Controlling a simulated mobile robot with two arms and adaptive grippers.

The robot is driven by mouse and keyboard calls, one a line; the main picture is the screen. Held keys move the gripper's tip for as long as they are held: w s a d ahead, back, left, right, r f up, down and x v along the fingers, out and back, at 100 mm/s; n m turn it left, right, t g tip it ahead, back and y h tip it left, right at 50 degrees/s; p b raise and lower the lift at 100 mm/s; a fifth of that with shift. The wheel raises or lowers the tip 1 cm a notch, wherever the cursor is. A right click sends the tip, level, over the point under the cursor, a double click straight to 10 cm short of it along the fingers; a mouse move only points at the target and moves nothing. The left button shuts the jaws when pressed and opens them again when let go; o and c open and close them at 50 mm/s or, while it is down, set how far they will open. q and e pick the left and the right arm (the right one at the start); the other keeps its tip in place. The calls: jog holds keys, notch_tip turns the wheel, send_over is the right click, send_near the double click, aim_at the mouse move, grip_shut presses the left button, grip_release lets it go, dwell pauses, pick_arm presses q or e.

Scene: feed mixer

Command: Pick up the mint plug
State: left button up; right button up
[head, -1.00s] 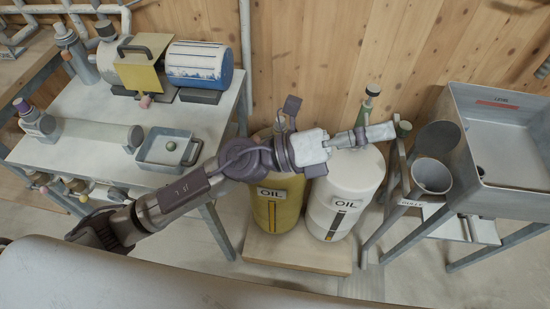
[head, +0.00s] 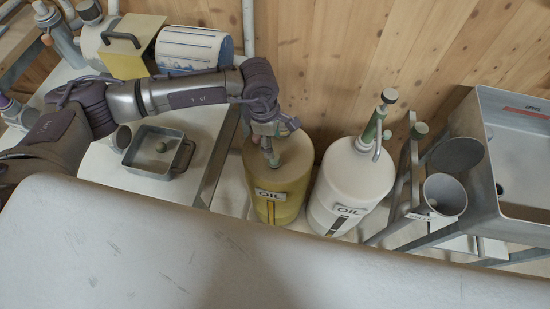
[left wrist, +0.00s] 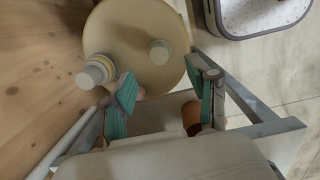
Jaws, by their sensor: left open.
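A small pale greenish plug (left wrist: 159,52), which looks like the mint plug, stands on the round top of the yellow oil drum (left wrist: 140,25). In the head view, the yellow oil drum (head: 285,180) stands beneath my left gripper (head: 270,135), whose arm hides part of the drum top, and I cannot make the plug out there. In the left wrist view, my left gripper (left wrist: 163,90) is open with its teal pads apart. The plug shows beyond the gap between the fingertips and nothing is held. My right gripper is in neither view.
A taller pale spout or cap (left wrist: 95,70) rises near the plug. The white oil drum (head: 350,185) with a green pump (head: 373,128) stands to the right.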

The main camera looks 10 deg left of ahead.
aim_at(275, 161)
pick_arm(q)
jog(key=f, duration=0.2)
jog(key=shift+w+d+f, duration=0.1)
jog(key=shift+d+f, duration=0.1)
jog(key=shift+f, duration=1.15)
notch_tip(275, 161, down, 4)
jog(key=shift+d+r+p, duration=0.1)
jog(key=shift+r+p, duration=0.1)
jog(key=shift+p, duration=0.25)
jog(key=shift+w+f, duration=0.1)
jog(key=shift+f, duration=0.1)
grip_shut()
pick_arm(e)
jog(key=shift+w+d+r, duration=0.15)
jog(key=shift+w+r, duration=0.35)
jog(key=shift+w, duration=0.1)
